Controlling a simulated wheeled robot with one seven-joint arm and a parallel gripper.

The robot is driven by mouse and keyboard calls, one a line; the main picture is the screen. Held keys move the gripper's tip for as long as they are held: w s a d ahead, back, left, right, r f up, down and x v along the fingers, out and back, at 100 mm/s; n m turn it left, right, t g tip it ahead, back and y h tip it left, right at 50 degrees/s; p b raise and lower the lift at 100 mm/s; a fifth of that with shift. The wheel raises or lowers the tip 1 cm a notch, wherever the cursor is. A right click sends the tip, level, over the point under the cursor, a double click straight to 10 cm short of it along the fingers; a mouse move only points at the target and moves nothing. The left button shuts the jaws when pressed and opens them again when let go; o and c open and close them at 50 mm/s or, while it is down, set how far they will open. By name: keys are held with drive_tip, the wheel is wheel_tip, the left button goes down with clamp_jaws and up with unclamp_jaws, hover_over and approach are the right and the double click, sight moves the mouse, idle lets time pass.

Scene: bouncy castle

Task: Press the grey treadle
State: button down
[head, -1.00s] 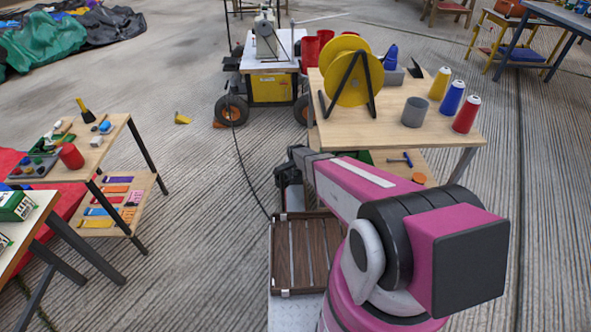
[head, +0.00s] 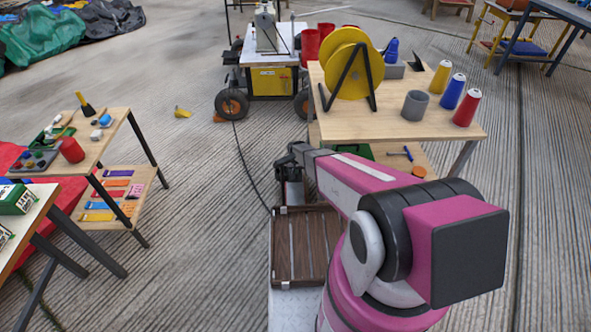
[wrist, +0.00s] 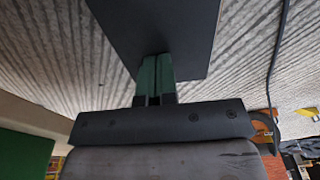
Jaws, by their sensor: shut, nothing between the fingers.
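A flat dark grey plate (wrist: 165,25), which looks like the treadle, is at the top middle of the wrist view. My gripper (wrist: 156,60) is shut and empty, its two green fingers side by side. Its fingertips overlap the near edge of the plate in the picture; I cannot tell whether they touch it. In the head view my gripper (head: 290,157) is low, left of the wooden table, and dark against what is behind it. The treadle cannot be made out clearly there; my gripper and arm cover that area.
A wooden table (head: 455,126) with a yellow reel (head: 350,62) and bottles stands right of my gripper. A wheeled cart (head: 270,84) is behind. A black cable (head: 243,160) runs along the floor on the left. Open floor lies between it and the left tables.

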drive_tip(key=shift+w+f, duration=0.25)
drive_tip(key=shift+f, duration=0.6)
wheel_tip(320, 180, up, 16)
drive_tip(key=shift+s+f, duration=0.15)
drive_tip(key=shift+s, duration=0.2)
